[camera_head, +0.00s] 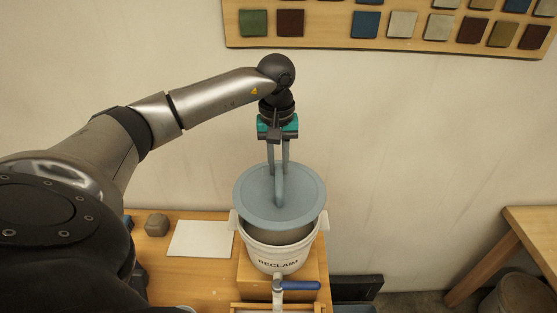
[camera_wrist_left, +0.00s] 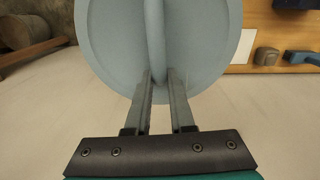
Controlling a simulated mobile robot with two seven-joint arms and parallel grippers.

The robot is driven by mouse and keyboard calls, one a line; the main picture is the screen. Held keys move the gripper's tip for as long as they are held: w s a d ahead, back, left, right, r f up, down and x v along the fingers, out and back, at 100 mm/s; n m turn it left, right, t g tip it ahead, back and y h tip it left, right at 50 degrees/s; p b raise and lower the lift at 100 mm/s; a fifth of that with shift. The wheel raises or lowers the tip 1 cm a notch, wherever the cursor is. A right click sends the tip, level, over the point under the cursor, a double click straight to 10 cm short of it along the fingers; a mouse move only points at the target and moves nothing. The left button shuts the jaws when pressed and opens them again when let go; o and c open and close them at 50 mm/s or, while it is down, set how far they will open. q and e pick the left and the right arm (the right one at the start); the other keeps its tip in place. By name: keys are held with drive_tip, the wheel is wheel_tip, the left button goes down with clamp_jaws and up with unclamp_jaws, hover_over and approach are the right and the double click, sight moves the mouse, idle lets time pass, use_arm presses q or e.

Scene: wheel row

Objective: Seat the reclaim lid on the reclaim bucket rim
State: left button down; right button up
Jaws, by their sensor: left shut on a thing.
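The reclaim lid (camera_head: 255,208) is a round blue-grey disc with an upright loop handle (camera_head: 280,186). My left gripper (camera_head: 279,172) points down and is shut on that handle. The lid is over the white reclaim bucket (camera_head: 278,258), and the bucket's dark opening shows below the lid's front edge. The lid appears raised above the rim and set toward the back. The back of the rim is hidden by the lid. In the left wrist view the lid (camera_wrist_left: 110,45) fills the top middle, with the handle (camera_wrist_left: 155,40) between the fingers. My right gripper is not in view.
The bucket stands on a wooden block (camera_head: 312,275) on a wooden bench. A blue-handled tap (camera_head: 298,285) is at its front. A white slab (camera_head: 200,238) and a grey-brown lump (camera_head: 156,224) lie to the left. A tile board (camera_head: 340,30) hangs on the wall behind.

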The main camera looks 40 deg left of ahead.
use_arm(q)
drive_tip(key=shift+f+b, duration=1.8)
drive_tip(key=shift+f, duration=0.25)
drive_tip(key=shift+f+m+b, duration=0.3)
drive_tip(key=shift+f+b, duration=1.2)
drive_tip(key=shift+b, duration=0.05)
idle(2.6)
idle(0.3)
drive_tip(key=c, duration=0.9)
unclamp_jaws()
drive_tip(key=shift+c, duration=0.2)
drive_tip(key=shift+r, duration=0.25)
